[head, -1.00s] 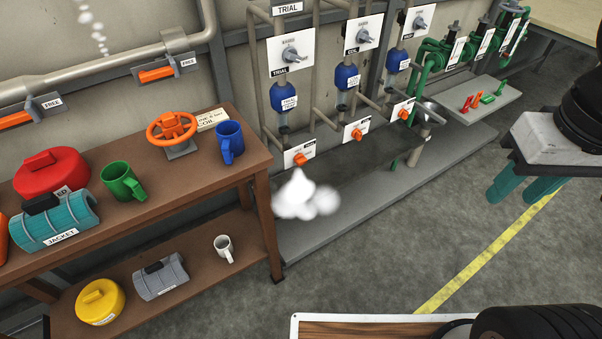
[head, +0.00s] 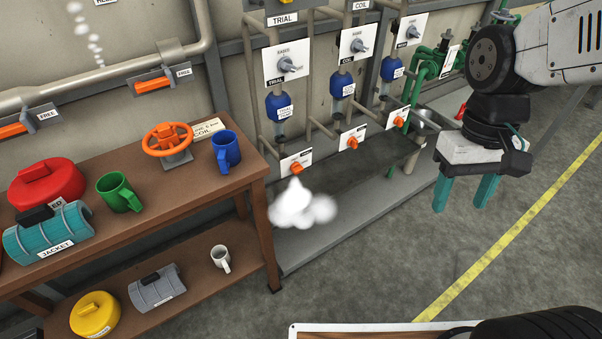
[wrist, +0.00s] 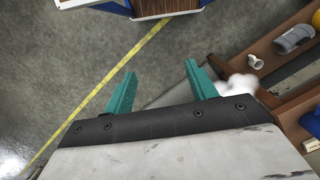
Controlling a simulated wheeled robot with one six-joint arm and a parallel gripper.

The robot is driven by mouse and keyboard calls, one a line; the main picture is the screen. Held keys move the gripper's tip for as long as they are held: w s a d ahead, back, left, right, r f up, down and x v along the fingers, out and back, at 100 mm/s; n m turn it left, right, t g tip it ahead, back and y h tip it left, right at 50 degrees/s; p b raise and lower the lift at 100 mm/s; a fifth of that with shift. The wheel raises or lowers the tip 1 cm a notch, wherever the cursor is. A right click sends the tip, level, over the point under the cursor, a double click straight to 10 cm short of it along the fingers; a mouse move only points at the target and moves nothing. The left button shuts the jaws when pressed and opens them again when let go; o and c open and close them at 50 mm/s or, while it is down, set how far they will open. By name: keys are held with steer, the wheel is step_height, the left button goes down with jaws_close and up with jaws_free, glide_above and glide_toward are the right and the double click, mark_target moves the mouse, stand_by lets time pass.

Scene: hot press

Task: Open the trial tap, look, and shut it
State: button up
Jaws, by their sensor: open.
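The trial tap is the orange knob (head: 296,167) on the leftmost low white plate, under the blue trap (head: 279,107) on the column labelled TRIAL. A white steam cloud (head: 300,204) hangs just below this tap; it also shows in the wrist view (wrist: 238,84). My gripper (head: 462,208) is open and empty, with its teal fingers pointing down. It is to the right of the taps in the head view, apart from them. The wrist view shows the open fingers (wrist: 158,80) over the floor.
Two more orange taps (head: 351,143) (head: 400,121) follow to the right along the wall. A brown shelf (head: 262,172) with mugs, lids and an orange handwheel (head: 168,140) stands at the left. A low grey ledge (head: 345,205) runs below the taps. Floor with a yellow line (head: 510,235) is clear.

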steer(key=w+a+f+n, duration=0.1)
steer(key=w+a+f, duration=0.2)
steer(key=w+f, duration=0.8)
steer(key=n+t+y, duration=0.5)
steer(key=t+y, duration=0.5)
steer(key=t, duration=0.7)
glide_toward(300, 171)
steer(key=x, duration=0.9)
steer(key=shift+w+a, duration=0.15)
steer(key=c, duration=1)
